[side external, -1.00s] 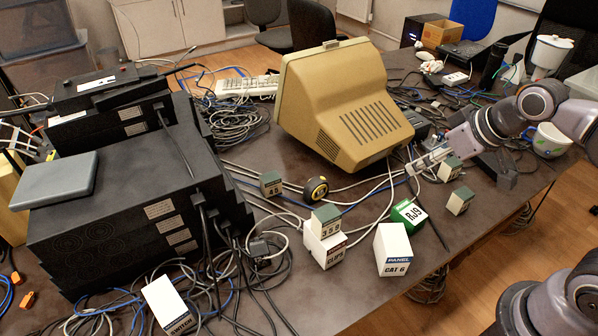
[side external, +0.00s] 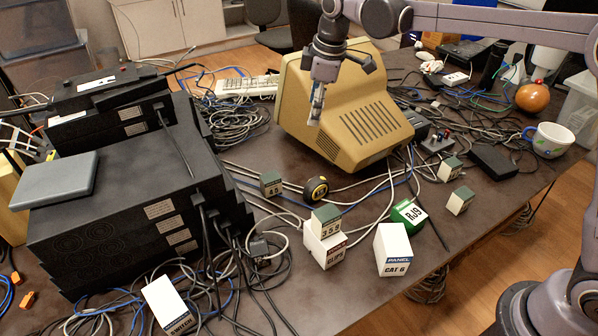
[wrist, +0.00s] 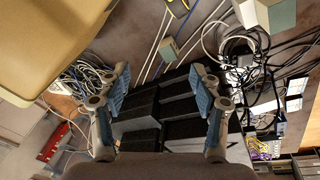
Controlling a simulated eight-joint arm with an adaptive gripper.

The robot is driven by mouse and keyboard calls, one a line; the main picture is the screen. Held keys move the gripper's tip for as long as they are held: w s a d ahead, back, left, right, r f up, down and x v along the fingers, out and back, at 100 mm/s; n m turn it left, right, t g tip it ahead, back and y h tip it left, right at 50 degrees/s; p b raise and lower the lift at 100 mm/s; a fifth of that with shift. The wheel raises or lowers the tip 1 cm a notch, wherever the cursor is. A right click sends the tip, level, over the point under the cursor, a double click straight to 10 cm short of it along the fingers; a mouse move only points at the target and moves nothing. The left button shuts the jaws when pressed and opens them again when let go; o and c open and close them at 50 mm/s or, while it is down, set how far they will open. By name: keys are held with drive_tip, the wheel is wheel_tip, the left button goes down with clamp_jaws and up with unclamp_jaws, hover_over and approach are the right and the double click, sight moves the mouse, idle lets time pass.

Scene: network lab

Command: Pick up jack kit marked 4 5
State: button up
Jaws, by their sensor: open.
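The jack kit marked 4 5 (side external: 271,184) is a small box with a grey-green top and a pale labelled side. It stands on the dark table among cables, left of the tape measure (side external: 316,188). In the wrist view a small grey-green box (wrist: 169,48), probably this kit, lies beyond the fingertips. My gripper (side external: 316,112) hangs high in front of the beige monitor, well above the kit and to its right. Its blue-padded fingers (wrist: 166,95) are apart in the wrist view, with nothing between them.
A similar box marked 3 5 9 (side external: 326,219) sits on a white CLIPS box (side external: 323,249). A green RJ9 box (side external: 408,215), a PANEL CAT 6 box (side external: 393,250) and two more small boxes stand to the right. The monitor (side external: 340,105) and black equipment stack (side external: 130,205) flank the kit.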

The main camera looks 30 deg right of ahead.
drive_tip(key=w+a+f+n+g, duration=0.1)
drive_tip(key=w+a+f+n, duration=0.2)
drive_tip(key=w+a+f, duration=0.15)
drive_tip(key=n+g, duration=0.2)
drive_tip(key=n, duration=0.1)
approach(270, 177)
drive_tip(key=shift+s+f, duration=0.1)
drive_tip(key=shift+s, duration=0.15)
drive_tip(key=shift+w+a+f, duration=0.1)
drive_tip(key=shift+f, duration=4.9)
drive_tip(key=c, duration=1.3)
